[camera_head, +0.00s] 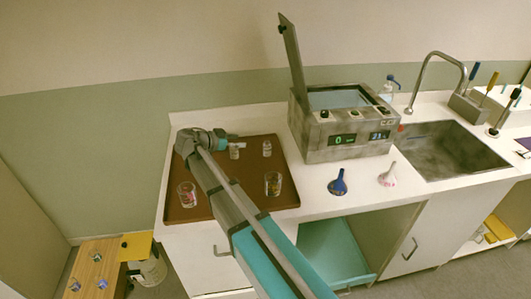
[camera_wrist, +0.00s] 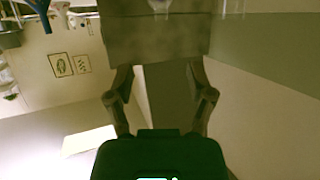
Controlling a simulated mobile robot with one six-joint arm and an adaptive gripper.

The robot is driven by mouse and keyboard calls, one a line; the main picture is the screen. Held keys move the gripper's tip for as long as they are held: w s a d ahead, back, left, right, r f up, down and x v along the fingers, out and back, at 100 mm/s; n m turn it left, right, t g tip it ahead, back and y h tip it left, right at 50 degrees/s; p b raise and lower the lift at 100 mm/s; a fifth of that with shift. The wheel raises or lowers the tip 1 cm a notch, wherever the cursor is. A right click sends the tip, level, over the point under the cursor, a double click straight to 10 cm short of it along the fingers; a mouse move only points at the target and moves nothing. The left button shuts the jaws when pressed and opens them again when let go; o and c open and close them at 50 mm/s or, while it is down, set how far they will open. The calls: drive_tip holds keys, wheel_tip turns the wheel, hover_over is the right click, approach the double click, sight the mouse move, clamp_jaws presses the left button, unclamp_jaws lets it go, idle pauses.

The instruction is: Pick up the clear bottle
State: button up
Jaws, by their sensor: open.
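Two small clear bottles stand on the brown tray (camera_head: 285,187) in the head view: one clear bottle (camera_head: 267,149) at the back right, another (camera_head: 234,151) to its left, close to my arm. I cannot tell which one is meant. My gripper (camera_wrist: 160,85) shows in the wrist view with its two fingers spread apart and nothing seen held between them. In the head view my wrist is over the left back of the tray, and the gripper's fingers are hard to make out there. No bottle is clearly visible in the wrist view.
A glass with pink contents (camera_head: 187,194) and a second glass (camera_head: 273,183) stand on the tray's front half. A grey machine with a raised lid (camera_head: 340,130) is right of the tray. A blue funnel (camera_head: 339,184) and a pink-white funnel (camera_head: 388,175) stand before it.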

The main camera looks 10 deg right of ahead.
drive_tip(key=shift+a, duration=0.15)
drive_tip(key=b, duration=0.3)
approach(267, 140)
drive_tip(key=d, duration=0.2)
drive_tip(key=shift+w+d+f, duration=0.1)
drive_tip(key=shift+d+f, duration=0.2)
drive_tip(key=shift+d, duration=0.1)
drive_tip(key=shift+w+d+f, duration=0.2)
drive_tip(key=shift+w+d, duration=0.05)
drive_tip(key=shift+d, duration=0.45)
drive_tip(key=shift+d, duration=0.1)
drive_tip(key=b+x, duration=0.1)
drive_tip(key=x, duration=0.2)
drive_tip(key=shift+w+d+f, duration=0.15)
drive_tip(key=shift+w+f, duration=0.05)
drive_tip(key=shift+w+d+f+b, duration=0.1)
drive_tip(key=shift+d+b, duration=0.1)
drive_tip(key=shift+d, duration=0.15)
drive_tip(key=shift+w+d+f+b, duration=0.1)
drive_tip(key=shift+w+d+b, duration=0.05)
drive_tip(key=shift+d, duration=0.15)
